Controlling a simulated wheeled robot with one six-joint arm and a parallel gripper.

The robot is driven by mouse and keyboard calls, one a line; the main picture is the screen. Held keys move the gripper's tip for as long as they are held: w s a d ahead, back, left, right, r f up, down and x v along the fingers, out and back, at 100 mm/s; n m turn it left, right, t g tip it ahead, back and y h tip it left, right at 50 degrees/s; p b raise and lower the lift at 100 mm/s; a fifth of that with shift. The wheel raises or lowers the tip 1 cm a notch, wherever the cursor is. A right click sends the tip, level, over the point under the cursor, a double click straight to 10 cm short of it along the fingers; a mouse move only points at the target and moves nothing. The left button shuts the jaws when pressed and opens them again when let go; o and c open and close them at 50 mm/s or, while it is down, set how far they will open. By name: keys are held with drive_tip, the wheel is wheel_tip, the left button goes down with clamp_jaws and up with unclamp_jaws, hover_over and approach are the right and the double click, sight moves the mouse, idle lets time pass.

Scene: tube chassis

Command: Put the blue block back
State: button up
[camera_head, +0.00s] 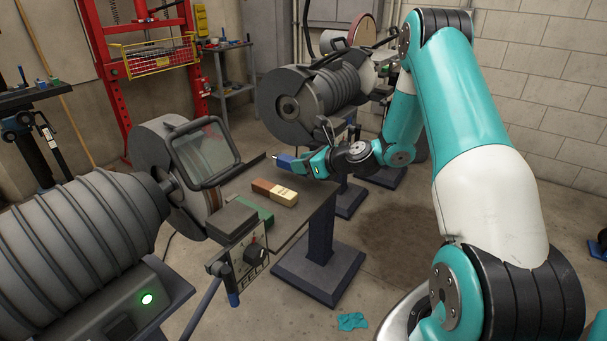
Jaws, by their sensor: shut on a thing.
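My gripper (300,164) comes in from the right and is shut on a small blue block (285,162). Part of the block sticks out to the left of the fingers; the rest is hidden by them. The block is held in front of the far grey machine, above and beyond the other blocks in the picture. I cannot tell the exact gap between the blue block and that surface.
A grey machine with a clear shield (205,150) stands left of the blocks. A control box with a knob (245,258) hangs in front. A second ribbed machine (315,95) stands behind. A teal rag (352,321) lies on the floor. A red press frame (110,80) stands at the back left.

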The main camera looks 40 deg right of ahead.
drive_tip(key=shift+f, duration=1.5)
drive_tip(key=shift+f, duration=0.1)
drive_tip(key=o, duration=0.9)
drive_tip(key=shift+o, duration=0.2)
drive_tip(key=v, duration=1.2)
